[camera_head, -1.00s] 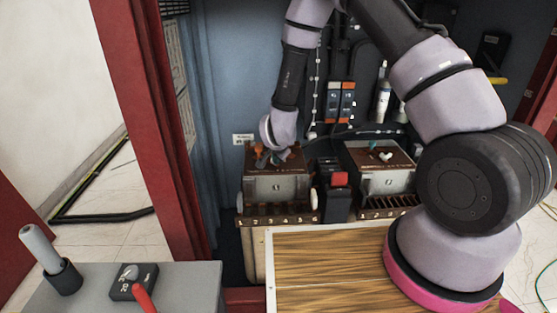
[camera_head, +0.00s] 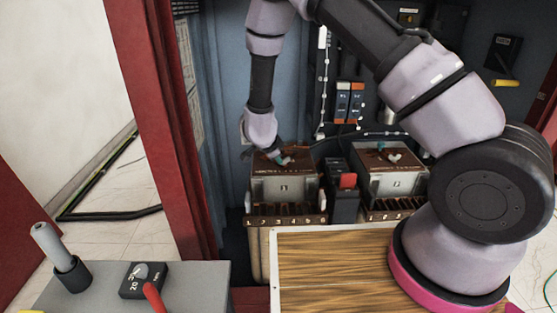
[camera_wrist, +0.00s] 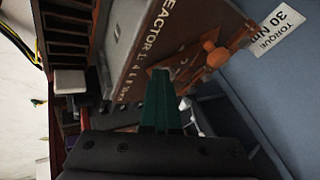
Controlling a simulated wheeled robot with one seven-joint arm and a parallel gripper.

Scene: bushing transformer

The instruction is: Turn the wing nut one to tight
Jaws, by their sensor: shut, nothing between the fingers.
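The left brown-topped box (camera_head: 284,187), marked 1, stands in the cabinet. A small pale wing-shaped piece (camera_head: 286,161), which looks like wing nut one, sits on its top beside a teal bit. My gripper (camera_head: 273,154) points down at the left of this piece, close to it; contact cannot be told. In the wrist view my dark green fingers (camera_wrist: 163,100) are together and empty. A pale piece (camera_wrist: 193,116) shows just right of them, partly hidden. An orange-brown fitting (camera_wrist: 213,54) lies beyond the fingertips on the box lid, lettered "REACTOR 1".
A second similar box (camera_head: 390,184) with its own pale wing piece (camera_head: 394,158) stands to the right. A wooden board (camera_head: 335,265) lies in front. A torque label (camera_wrist: 282,27) is on the blue wall.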

